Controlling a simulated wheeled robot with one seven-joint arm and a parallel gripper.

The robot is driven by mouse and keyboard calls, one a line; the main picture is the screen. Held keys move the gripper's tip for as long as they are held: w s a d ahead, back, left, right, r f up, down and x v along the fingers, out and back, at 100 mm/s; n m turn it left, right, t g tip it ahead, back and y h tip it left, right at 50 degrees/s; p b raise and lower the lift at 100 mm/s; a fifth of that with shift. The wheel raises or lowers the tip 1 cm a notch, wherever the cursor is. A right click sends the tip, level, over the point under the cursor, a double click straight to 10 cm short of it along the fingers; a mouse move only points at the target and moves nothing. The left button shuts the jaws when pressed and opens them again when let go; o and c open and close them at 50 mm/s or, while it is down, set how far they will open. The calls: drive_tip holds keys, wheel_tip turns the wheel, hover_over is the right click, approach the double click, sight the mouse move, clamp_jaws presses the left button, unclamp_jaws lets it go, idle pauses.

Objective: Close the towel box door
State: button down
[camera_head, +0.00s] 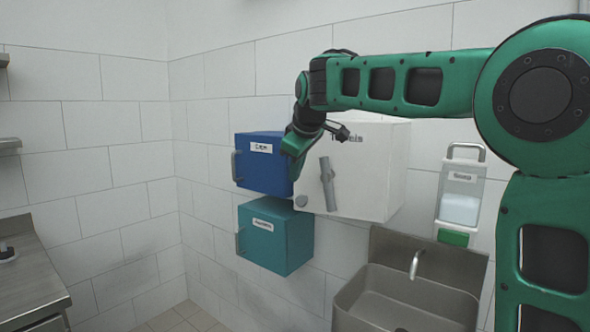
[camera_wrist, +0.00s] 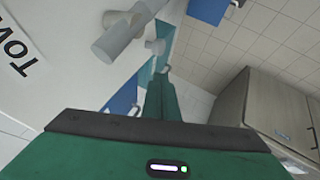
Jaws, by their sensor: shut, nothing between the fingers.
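The white towel box (camera_head: 367,175) hangs on the tiled wall, with its lettering partly hidden behind my arm. A grey bar handle (camera_head: 327,184) stands out from its white door. I cannot tell for sure whether the door is flush with the box. In the wrist view the white door face (camera_wrist: 50,80) with the letters "Tow" fills the left, and its grey handle (camera_wrist: 118,38) is near the top. My gripper (camera_head: 294,172) is shut and empty, left of the handle, pointing down in front of the blue box's right edge. Its green fingers (camera_wrist: 163,75) also show in the wrist view.
A blue box (camera_head: 262,175) is left of the towel box, with a teal box (camera_head: 277,240) below it. A soap dispenser (camera_head: 461,190) and a metal sink (camera_head: 400,300) are to the right. A metal counter (camera_head: 30,275) stands at far left.

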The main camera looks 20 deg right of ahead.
drive_tip(key=w+f, duration=0.1)
drive_tip(key=w+d+f, duration=0.1)
drive_tip(key=w+f, duration=0.1)
drive_tip(key=w+d+f, duration=0.1)
drive_tip(key=w, duration=0.1)
drive_tip(key=shift+w+d+f, duration=0.1)
drive_tip(key=shift+w+f, duration=0.05)
drive_tip(key=shift+w, duration=0.1)
drive_tip(key=shift+w+d, duration=0.25)
drive_tip(key=shift+w, duration=0.1)
